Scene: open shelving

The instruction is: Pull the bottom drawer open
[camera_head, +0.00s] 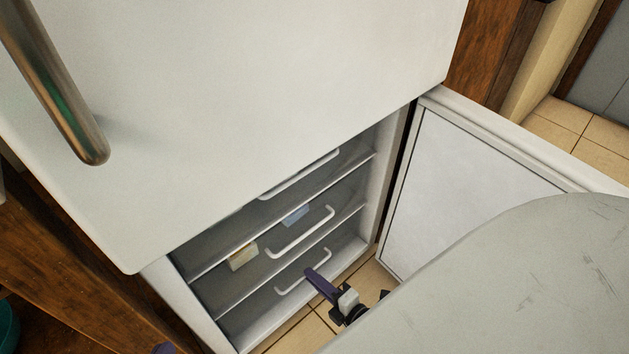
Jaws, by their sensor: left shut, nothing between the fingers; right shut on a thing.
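The bottom drawer (253,313) is the lowest of the grey drawers inside the open lower compartment of a white fridge. Its front looks flush with the drawers above it. Its white bar handle (290,288) runs across the front. My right gripper (309,273), with purple fingers, is at the right part of this handle and is shut on it. The exact contact is small in the picture. Only a purple tip of my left gripper (163,349) shows at the bottom edge, left of the fridge. It is shut and empty.
The lower fridge door (470,185) stands open to the right. The closed upper door (250,90) with its metal handle (55,80) overhangs the view. Middle (300,240) and top (300,176) drawer handles sit above. A pale rounded surface hides the lower right. Some tiled floor (307,331) shows below.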

